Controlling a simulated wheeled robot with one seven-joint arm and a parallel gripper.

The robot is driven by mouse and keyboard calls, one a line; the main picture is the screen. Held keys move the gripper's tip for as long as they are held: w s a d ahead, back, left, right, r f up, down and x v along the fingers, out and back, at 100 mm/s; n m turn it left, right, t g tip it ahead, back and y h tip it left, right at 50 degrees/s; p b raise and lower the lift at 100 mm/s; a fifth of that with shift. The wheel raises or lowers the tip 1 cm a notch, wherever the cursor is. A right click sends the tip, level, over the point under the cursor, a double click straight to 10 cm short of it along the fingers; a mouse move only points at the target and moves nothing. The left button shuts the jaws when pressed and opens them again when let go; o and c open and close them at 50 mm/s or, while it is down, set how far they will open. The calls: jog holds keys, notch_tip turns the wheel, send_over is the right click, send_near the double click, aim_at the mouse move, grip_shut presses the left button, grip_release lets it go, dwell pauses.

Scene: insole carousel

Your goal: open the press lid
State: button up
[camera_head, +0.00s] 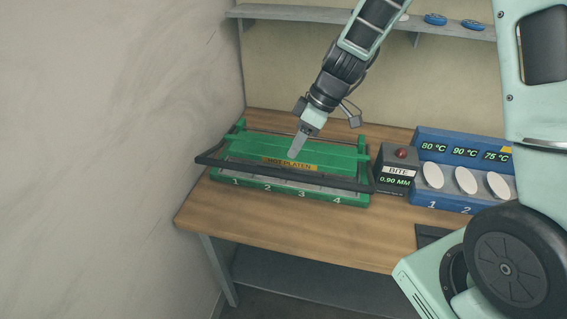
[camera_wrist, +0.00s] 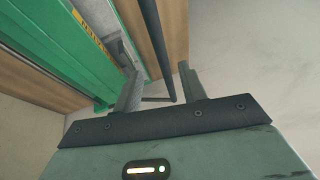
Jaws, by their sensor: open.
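The green press (camera_head: 350,199) stands on the left of the bench, with slots numbered 1 to 4 along its front. Its green lid (camera_head: 250,147), with a yellow "HOT PLATEN" label, lies low and nearly flat over it. A dark handle bar (camera_head: 270,179) runs along the lid's front; it also shows in the wrist view (camera_wrist: 155,35). My gripper (camera_head: 294,153) is over the middle of the lid, pointing down towards the bar. In the wrist view its open fingers (camera_wrist: 160,68) have the bar between them in the picture; I cannot tell whether they touch it.
A "BITE" box (camera_head: 396,180) with a red button stands right of the press. Farther right is a blue unit (camera_head: 450,140) with temperature displays and white ovals. A shelf (camera_head: 300,14) with blue discs is on the back wall. A wall stands close on the left.

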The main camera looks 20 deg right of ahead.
jog(key=p+x, duration=0.1)
jog(key=x, duration=0.7)
jog(key=shift+f, duration=0.2)
grip_shut()
jog(key=shift+r, duration=0.15)
